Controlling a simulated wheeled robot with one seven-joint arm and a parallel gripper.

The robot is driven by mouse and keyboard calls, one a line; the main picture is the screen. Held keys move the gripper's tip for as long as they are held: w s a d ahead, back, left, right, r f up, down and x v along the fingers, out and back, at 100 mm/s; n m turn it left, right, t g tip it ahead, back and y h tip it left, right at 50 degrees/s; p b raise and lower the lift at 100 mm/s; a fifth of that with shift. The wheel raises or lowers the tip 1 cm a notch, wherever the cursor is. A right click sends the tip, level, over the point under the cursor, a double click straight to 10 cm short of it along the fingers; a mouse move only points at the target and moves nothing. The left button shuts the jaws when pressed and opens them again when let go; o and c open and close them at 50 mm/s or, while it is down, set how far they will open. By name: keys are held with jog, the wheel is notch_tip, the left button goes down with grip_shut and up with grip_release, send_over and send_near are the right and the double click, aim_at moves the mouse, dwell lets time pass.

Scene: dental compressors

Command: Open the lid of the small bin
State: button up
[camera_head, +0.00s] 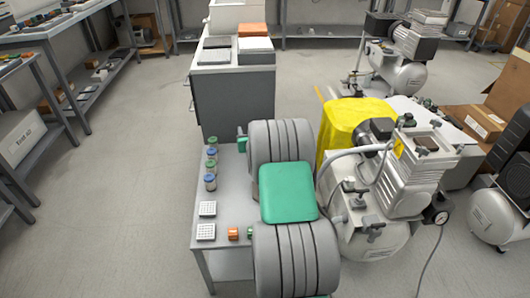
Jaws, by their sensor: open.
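I cannot make out a small bin with a lid for certain in the head view. My gripper's fingers are not in view. The right part of the low grey table (228,180) is hidden, so a bin there would not show. Whether any lid is open or shut cannot be told.
Small jars (210,168) and white trays (207,209) stand on the table's left. A grey cabinet (235,95) is behind it. A compressor (405,180) and a yellow cover (350,125) are at right. Shelves (60,30) line the left. Open floor (130,190) lies between.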

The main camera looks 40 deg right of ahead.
jog(key=s+d+f+h, duration=0.1)
jog(key=d+f, duration=0.1)
jog(key=d+f+m+h+b, duration=0.1)
jog(key=d+f, duration=0.1)
jog(key=s+d+f, duration=0.1)
jog(key=d+f, duration=0.1)
jog(key=shift+s+d+f+t+h, duration=0.15)
jog(key=shift+s+d+t+h, duration=0.15)
jog(key=shift+s+t+h, duration=0.1)
jog(key=shift+d, duration=0.35)
jog(key=b+x, duration=0.1)
jog(key=x, duration=0.2)
jog(key=b+x, duration=0.1)
jog(key=x, duration=0.3)
jog(key=shift+w+r, duration=0.25)
jog(key=shift+c, duration=0.3)
grip_shut()
